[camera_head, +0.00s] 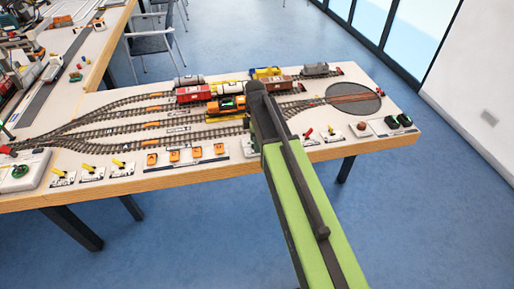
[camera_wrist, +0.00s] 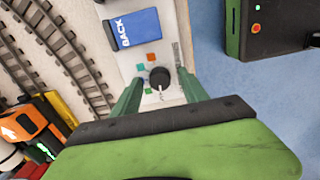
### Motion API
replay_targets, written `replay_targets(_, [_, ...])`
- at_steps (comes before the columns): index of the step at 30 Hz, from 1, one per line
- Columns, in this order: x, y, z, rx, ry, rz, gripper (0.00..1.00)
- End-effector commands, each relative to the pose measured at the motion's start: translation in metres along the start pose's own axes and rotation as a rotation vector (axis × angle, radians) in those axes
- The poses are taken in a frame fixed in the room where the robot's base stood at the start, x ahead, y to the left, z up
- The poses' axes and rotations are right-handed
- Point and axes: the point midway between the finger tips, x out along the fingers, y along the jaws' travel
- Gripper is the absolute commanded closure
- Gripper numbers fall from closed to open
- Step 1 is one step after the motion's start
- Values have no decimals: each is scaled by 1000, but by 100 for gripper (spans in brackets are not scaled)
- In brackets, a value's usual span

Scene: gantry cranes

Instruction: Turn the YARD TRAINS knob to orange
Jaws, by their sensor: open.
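A small dark round knob (camera_wrist: 159,77) sits on a white panel (camera_wrist: 128,58) in the wrist view. A white line runs from it toward the bottom of the picture. An orange square (camera_wrist: 151,57) lies above and left of it, a teal square (camera_wrist: 140,67) to its left, and a green mark (camera_wrist: 148,91) below left. My gripper (camera_wrist: 161,81) is open, with one green finger on each side of the knob; I cannot tell whether they touch it. In the head view my arm hides the knob, and no YARD TRAINS lettering is readable.
A blue BACK plate (camera_wrist: 134,29) stands beside the knob. An orange locomotive (camera_wrist: 27,128) and curved tracks (camera_wrist: 62,45) lie to the left.

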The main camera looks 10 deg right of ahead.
Motion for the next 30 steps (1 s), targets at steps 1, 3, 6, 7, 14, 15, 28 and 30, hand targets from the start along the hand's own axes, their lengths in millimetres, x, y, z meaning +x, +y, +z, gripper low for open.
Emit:
replay_targets(1, [1, 0, 0, 0, 0, 0, 49])
replay_targets(3, [-1, 0, 0, 0, 0, 0, 49])
replay_targets(6, [-1, 0, 0, 0, 0, 0, 49])
replay_targets(7, [-1, 0, 0, 0, 0, 0, 53])
replay_targets(14, [-1, 0, 0, 1, 0, 0, 83])
replay_targets(15, [-1, 0, 0, 1, 0, 0, 88])
replay_targets(28, [-1, 0, 2, 25, -1, 0, 100])
replay_targets(30, [-1, 0, 1, 48, -1, -1, 100])
